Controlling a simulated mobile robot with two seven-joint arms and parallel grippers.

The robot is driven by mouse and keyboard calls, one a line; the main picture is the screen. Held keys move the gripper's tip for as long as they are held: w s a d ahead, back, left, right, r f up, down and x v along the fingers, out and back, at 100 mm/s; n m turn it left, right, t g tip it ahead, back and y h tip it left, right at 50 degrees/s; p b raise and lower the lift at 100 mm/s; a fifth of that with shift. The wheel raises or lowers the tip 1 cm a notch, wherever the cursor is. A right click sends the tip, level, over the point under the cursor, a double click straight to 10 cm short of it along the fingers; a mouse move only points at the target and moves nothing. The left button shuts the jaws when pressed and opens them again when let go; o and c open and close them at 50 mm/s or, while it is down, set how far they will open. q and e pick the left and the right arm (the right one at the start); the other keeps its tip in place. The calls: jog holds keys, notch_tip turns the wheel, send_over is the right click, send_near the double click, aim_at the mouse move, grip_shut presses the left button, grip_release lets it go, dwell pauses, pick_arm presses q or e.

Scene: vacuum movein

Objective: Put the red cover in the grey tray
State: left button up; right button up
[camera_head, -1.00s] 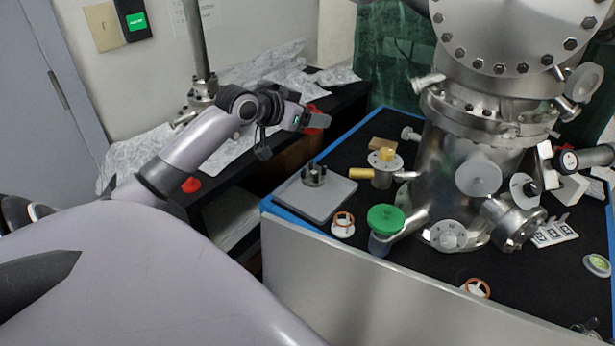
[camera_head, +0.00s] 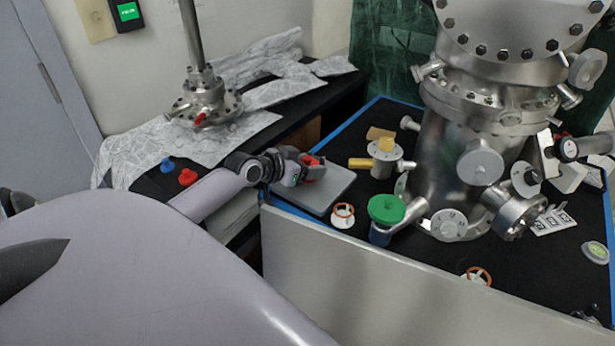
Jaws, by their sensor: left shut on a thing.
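My left gripper (camera_head: 312,170) reaches in from the left and is shut on the red cover (camera_head: 314,160). Only a small part of the cover shows between the dark fingers. The gripper is above the grey tray (camera_head: 329,194), a flat plate at the left corner of the black table. I cannot tell whether the cover touches the tray. The dark pronged piece on the tray is hidden behind the gripper. My right gripper is not in view.
A steel vacuum chamber (camera_head: 447,160) fills the table's middle.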

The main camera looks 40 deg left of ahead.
aim_at(305, 192)
pick_arm(q)
jog(key=shift+f+b, duration=0.45)
jog(key=shift+f, duration=2.05)
jog(key=shift+f, duration=0.1)
jog(key=shift+f, duration=0.15)
jog(key=o, duration=1)
jog(key=shift+r, duration=0.2)
jog(key=shift+r, duration=0.2)
jog(key=shift+s+a, duration=0.1)
jog(key=shift+s, duration=0.25)
jog(key=shift+p+v, duration=0.8)
jog(key=shift+v, duration=4.8)
